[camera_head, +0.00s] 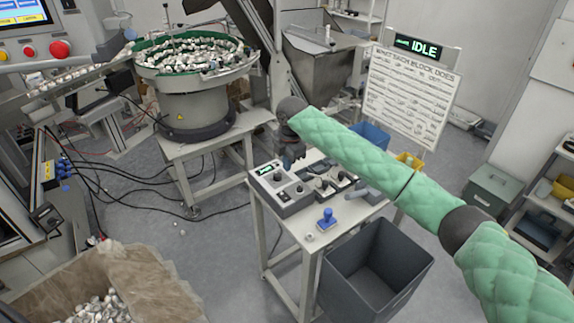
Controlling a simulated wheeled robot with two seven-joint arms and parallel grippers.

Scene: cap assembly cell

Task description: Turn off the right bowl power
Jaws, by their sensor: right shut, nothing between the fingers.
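A grey control box (284,197) with a small green-lit display, dark knobs and a switch sits on the left of a small white table. A second control unit (328,181) with dark knobs is beside it, partly behind my arm. Which switch is the right bowl power is too small to read. My right gripper (289,165) points down over the back of the control boxes, shut and empty. Whether it touches a control I cannot tell. A vibratory bowl feeder (190,108) full of pale caps stands at the back left. My left gripper is not in view.
A blue stamp-like object (326,220) stands on the table's front edge (305,238). A dark open bin (372,272) is on the floor at the front right. A cardboard box (150,270) is at the front left. A sign reading IDLE (422,48) hangs at the back.

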